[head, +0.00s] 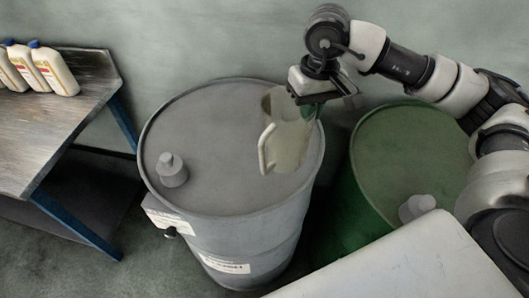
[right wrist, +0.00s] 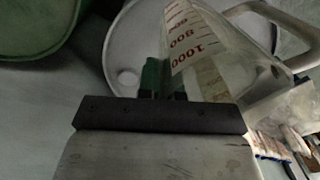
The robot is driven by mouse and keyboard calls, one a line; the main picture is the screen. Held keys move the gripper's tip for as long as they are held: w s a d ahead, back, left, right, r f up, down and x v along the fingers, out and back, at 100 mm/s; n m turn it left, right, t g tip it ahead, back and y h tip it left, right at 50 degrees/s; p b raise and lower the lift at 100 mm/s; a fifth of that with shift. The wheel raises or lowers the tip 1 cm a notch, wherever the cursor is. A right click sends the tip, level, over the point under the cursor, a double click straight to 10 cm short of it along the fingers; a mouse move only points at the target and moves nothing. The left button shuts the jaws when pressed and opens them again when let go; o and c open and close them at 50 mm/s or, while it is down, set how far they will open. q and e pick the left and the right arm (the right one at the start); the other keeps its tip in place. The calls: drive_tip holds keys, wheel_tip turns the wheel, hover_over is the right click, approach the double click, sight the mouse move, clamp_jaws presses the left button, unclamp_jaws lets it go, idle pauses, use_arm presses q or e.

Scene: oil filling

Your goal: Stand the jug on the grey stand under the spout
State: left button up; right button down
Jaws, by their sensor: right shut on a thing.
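A translucent cream jug (head: 289,135) with a side handle is in my right gripper (head: 311,105), near the far right part of the grey drum's top. It is roughly upright and its handle faces left. I cannot tell exactly how high it is above the drum. In the right wrist view the jug (right wrist: 208,48) shows red markings, and the gripper (right wrist: 167,82) is shut at its side. A small dark spout (head: 170,232) sticks out low on the front left of the grey drum. I cannot make out the grey stand. My left gripper is not in view.
The grey drum (head: 215,110) has a small cap (head: 172,170) on top. A green drum (head: 405,150) stands to its right. A workbench (head: 60,130) with several white bottles (head: 52,70) is at the left. Open floor (head: 110,235) lies between bench and grey drum.

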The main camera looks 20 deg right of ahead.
sight(285, 113)
drive_tip(key=w+a+p, duration=0.1)
drive_tip(key=w+a+f, duration=0.1)
drive_tip(key=w, duration=0.1)
drive_tip(key=w+a+f+p, duration=0.1)
drive_tip(key=shift+w+f+p, duration=0.2)
drive_tip(key=shift+w+p, duration=0.1)
drive_tip(key=shift+w, duration=0.05)
drive_tip(key=w+a+f+p, duration=0.2)
drive_tip(key=w+a+f, duration=0.1)
drive_tip(key=f, duration=0.5)
drive_tip(key=shift+w+a+p, duration=0.15)
drive_tip(key=shift+w+p, duration=0.25)
drive_tip(key=shift+w, duration=0.2)
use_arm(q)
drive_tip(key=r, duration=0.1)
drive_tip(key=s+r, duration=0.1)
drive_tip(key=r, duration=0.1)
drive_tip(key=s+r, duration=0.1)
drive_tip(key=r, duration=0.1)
use_arm(e)
drive_tip(key=c, duration=1.3)
unclamp_jaws()
